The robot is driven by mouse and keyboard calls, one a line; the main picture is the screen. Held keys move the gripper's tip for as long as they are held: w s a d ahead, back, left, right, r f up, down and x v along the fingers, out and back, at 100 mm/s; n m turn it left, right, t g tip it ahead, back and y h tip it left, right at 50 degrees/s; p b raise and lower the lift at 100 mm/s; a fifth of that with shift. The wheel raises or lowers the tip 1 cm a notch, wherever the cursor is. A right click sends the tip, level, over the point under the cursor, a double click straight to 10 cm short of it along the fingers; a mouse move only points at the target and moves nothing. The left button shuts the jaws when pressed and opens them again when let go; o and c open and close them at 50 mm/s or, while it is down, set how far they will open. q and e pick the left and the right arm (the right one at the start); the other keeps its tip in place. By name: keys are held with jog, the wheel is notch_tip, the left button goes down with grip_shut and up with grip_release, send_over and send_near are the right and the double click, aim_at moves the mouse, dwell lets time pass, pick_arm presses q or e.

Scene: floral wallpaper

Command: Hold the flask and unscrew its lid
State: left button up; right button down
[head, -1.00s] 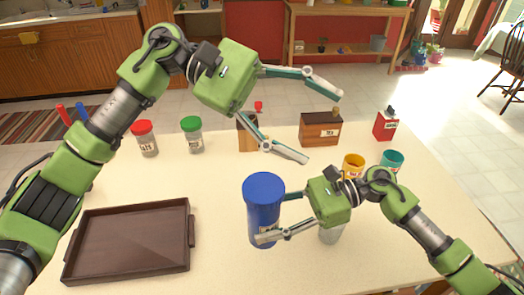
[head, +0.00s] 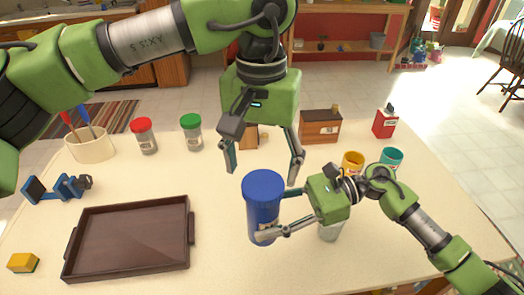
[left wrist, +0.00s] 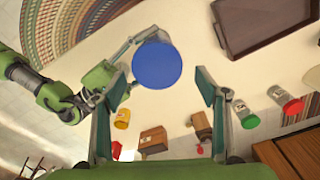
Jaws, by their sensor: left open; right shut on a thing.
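The blue flask (head: 263,222) stands upright on the table with its round blue lid (head: 263,186) on top. My right gripper (head: 268,218) is shut around the flask's body from the right. My left gripper (head: 262,176) is open and empty, pointing down above and slightly behind the lid, with its fingers apart. In the left wrist view the lid (left wrist: 157,64) shows as a blue disc between and beyond the open fingertips (left wrist: 163,80). The flask's body is hidden under the lid in that view.
A brown tray (head: 192,208) lies to the left. Salt and green-lidded jars (head: 191,136), a tea box (head: 320,128), a red box (head: 384,123), and yellow (head: 352,166) and teal mugs (head: 391,160) stand behind.

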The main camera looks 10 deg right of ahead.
aim_at(261, 182)
pick_arm(q)
jog(key=shift+f, duration=2.35)
